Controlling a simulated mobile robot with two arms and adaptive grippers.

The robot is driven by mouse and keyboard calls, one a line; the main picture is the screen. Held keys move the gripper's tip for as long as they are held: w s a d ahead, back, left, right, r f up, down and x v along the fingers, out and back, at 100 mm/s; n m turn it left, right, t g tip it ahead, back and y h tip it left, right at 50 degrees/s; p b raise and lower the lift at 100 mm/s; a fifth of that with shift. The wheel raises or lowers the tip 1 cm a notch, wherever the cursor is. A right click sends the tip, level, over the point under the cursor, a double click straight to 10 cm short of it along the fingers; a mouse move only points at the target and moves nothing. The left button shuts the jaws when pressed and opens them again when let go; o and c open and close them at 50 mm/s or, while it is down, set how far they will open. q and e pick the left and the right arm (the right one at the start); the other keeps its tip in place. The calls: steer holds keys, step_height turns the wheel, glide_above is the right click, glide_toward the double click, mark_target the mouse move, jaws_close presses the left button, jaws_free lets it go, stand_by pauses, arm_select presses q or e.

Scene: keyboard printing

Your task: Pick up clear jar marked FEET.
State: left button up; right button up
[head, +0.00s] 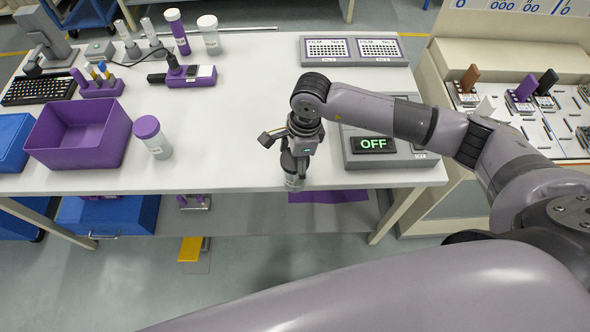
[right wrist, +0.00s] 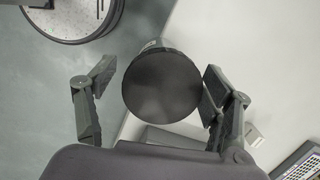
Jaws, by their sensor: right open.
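A jar with a round black lid (right wrist: 162,88) is between the fingers of my right gripper (right wrist: 158,76) in the right wrist view. The gripper is open, with one finger on each side of the lid; the right finger is very close to it, and I cannot tell if they touch. In the head view the right gripper (head: 292,158) points down over the jar (head: 293,182) at the table's front edge. The gripper hides most of the jar, and no marking on it can be read. My left gripper is not in view.
On the white table (head: 230,120) stand a purple-lidded jar (head: 155,143), a purple bin (head: 82,132), more jars at the back, and an OFF display box (head: 374,145) to the right. The table middle left of the gripper is clear.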

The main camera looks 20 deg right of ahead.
step_height(320, 180, down, 3)
steer(key=shift+w+f+p, duration=0.15)
steer(key=shift+f+p, duration=0.05)
steer(key=shift+p, duration=0.45)
steer(key=shift+a+f, duration=0.1)
steer(key=shift+f, duration=0.2)
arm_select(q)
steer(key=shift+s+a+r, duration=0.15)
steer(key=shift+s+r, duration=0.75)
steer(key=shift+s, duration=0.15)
arm_select(e)
steer(key=shift+c, duration=0.4)
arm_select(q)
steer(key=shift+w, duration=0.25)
arm_select(e)
steer(key=c, duration=1)
